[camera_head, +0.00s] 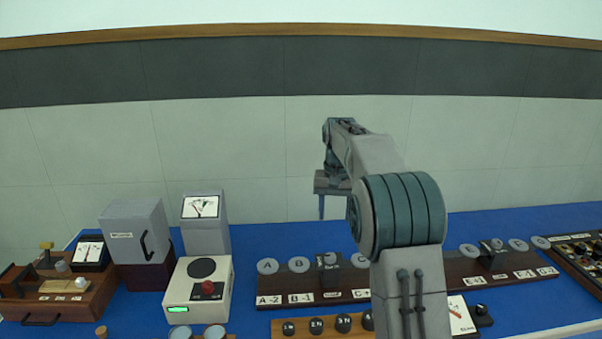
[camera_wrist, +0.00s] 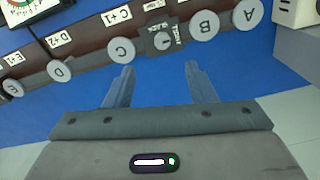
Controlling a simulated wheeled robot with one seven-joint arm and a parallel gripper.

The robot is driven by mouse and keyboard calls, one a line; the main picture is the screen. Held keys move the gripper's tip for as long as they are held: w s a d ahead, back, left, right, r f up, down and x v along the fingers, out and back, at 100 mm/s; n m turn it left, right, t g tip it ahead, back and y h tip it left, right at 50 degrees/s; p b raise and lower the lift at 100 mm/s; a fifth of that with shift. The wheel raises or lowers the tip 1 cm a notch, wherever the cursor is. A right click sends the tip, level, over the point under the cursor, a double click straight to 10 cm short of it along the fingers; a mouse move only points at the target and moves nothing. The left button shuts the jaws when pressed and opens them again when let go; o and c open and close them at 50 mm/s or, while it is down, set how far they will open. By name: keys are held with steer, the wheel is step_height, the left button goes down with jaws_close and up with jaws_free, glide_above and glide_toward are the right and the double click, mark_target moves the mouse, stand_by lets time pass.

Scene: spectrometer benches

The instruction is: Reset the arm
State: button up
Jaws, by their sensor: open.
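My gripper (camera_head: 321,207) is raised above the blue bench in the head view, its fingers pointing down behind the labelled dial board. In the wrist view my gripper (camera_wrist: 158,80) shows two grey fingers spread apart with nothing between them. The gripper is open and empty. My arm reaches up from the lower right and bends over, hiding part of the bench and the middle of the boards in the head view.
A dark board with lettered discs (camera_head: 313,284) stands below the gripper; it also shows in the wrist view (camera_wrist: 88,53). A cream device with a red knob (camera_head: 221,297), a grey box (camera_head: 131,222) and a meter (camera_head: 206,236) stand left.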

steer(key=s+r+t, duration=0.1)
steer(key=s+r, duration=0.3)
steer(key=s, duration=0.7)
steer(key=s+f+n+t, duration=0.1)
steer(key=s+f, duration=0.2)
steer(key=s, duration=0.9)
steer(key=s+f+n+t, duration=0.1)
steer(key=s+f, duration=0.3)
steer(key=s, duration=0.9)
steer(key=shift+f+n, duration=0.2)
steer(key=shift+n, duration=0.1)
steer(key=shift+s+d, duration=0.1)
